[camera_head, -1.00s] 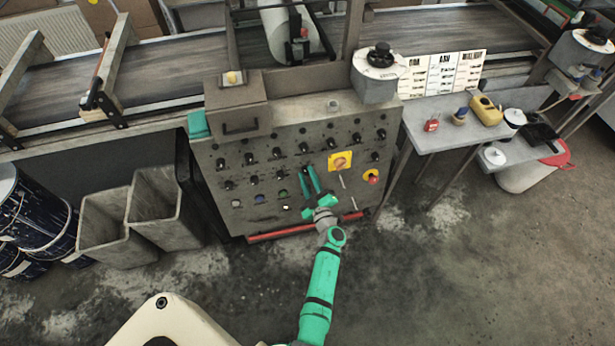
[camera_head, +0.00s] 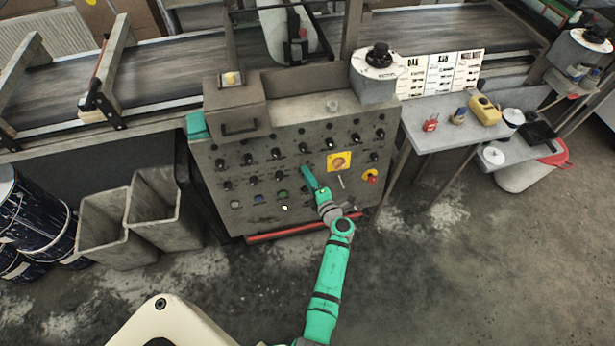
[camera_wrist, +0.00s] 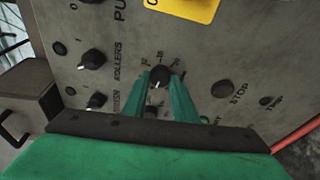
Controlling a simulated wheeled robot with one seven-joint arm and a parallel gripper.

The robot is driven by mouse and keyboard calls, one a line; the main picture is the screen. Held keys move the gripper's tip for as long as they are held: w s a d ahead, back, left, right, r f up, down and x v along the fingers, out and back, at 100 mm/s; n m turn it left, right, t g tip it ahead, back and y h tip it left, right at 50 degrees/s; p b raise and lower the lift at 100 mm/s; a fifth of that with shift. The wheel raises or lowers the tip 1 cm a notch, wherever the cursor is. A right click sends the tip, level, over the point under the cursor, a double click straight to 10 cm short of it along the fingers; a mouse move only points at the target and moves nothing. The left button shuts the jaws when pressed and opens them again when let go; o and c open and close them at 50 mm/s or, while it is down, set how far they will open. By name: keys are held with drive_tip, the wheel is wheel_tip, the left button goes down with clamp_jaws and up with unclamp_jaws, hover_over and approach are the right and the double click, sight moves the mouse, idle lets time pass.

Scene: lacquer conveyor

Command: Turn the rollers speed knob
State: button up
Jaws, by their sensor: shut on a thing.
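The grey control panel (camera_head: 219,205) carries several rows of black knobs. In the wrist view, a black knob with a pale mark (camera_wrist: 159,74) and a number scale around it sits beside the printed word ROLLERS (camera_wrist: 118,62). My gripper (camera_wrist: 160,82) has its two green fingers on either side of this knob and is shut on it. In the head view, my gripper (camera_head: 305,172) reaches the middle of the panel from below. The fingers overlap there and hide the knob.
A yellow plate with a red switch (camera_head: 339,162) and a red button on yellow (camera_head: 369,176) are to the right of my gripper. Other black knobs (camera_wrist: 92,60) lie close by. A red bar (camera_head: 285,234) runs along the panel's foot. Grey bins (camera_head: 103,226) stand left.

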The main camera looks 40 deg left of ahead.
drive_tip(key=shift+r+n+g+h, duration=0.15)
drive_tip(key=shift+n+h, duration=0.25)
drive_tip(key=shift+n, duration=1.6)
drive_tip(key=shift+f+n+g+h, duration=0.15)
drive_tip(key=shift+n+h, duration=0.25)
drive_tip(key=shift+n, duration=1.6)
drive_tip(key=shift+r, duration=0.1)
drive_tip(key=o, duration=1)
drive_tip(key=shift+o, duration=0.2)
drive_tip(key=shift+d, duration=0.1)
drive_tip(key=v, duration=1)
drive_tip(key=shift+d, duration=0.3)
drive_tip(key=shift+s+r, duration=0.1)
drive_tip(key=shift+s, duration=0.1)
